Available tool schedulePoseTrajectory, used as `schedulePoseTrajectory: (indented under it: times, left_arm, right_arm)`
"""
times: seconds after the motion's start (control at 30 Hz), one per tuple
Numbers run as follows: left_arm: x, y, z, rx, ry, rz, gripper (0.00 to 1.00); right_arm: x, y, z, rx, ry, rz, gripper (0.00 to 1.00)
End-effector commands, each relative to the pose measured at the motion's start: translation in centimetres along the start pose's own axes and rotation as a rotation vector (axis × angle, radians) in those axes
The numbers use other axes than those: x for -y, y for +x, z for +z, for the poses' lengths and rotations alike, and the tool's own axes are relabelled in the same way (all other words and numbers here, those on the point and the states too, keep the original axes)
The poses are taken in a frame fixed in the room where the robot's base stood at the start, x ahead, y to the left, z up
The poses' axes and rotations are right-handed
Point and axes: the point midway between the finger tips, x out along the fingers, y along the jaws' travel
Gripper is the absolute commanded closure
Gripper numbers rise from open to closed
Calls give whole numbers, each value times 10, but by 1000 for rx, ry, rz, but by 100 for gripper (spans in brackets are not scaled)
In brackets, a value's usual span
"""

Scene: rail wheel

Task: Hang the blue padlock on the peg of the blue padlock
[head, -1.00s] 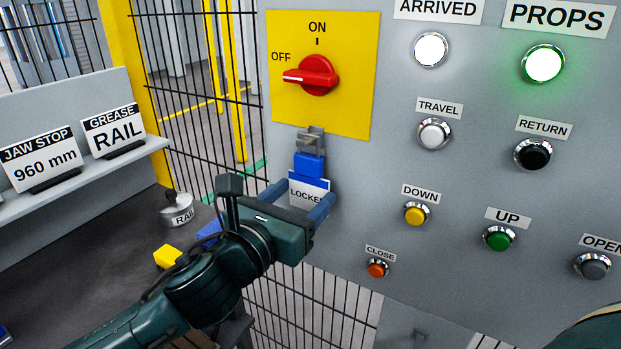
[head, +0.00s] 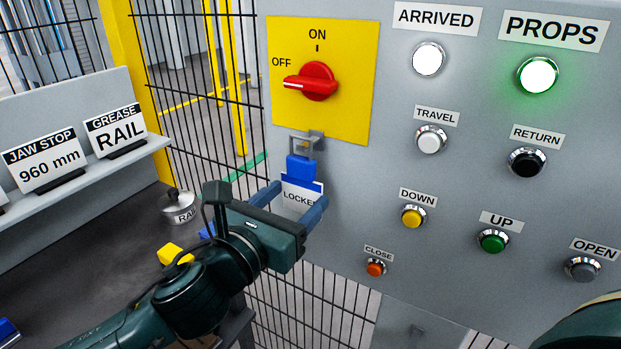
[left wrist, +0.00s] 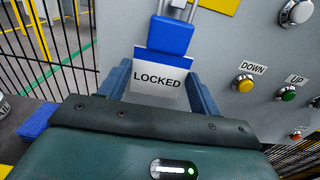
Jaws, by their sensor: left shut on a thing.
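The blue padlock (head: 303,168) is upright below the red switch, with its grey shackle on top and a white "LOCKED" tag below. My left gripper (head: 290,200) is shut on the padlock at its tagged lower part, one finger on each side. The left wrist view also shows the padlock (left wrist: 170,38) and my left gripper (left wrist: 160,88). A small grey peg or bracket (head: 317,139) sticks out of the panel at the shackle. I cannot tell whether the shackle is around it or only in front of it. My right gripper is out of view.
The grey control panel carries the red switch (head: 311,82) on a yellow plate and several buttons. An orange button (head: 375,268) is right of my left gripper. On the dark table are a yellow block (head: 174,254) and a round "RAIL" tin (head: 178,207). A wire fence stands behind.

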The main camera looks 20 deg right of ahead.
Motion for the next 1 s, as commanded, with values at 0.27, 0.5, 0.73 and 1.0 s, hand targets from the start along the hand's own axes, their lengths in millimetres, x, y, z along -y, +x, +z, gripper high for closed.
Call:
schedulePoseTrajectory:
  times: [0.27,0.5,0.73,1.0]
  left_arm:
    - [0,-14,0,0,0,-1,55]
    - [0,-14,0,0,0,-1,55]
    - [0,-24,1,-1,-1,-1,55]
    - [0,-42,1,-1,-1,0,55]
  right_arm:
    - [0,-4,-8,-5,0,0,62]
    - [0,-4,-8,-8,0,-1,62]
    - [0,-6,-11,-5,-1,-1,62]
    - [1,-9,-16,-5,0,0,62]
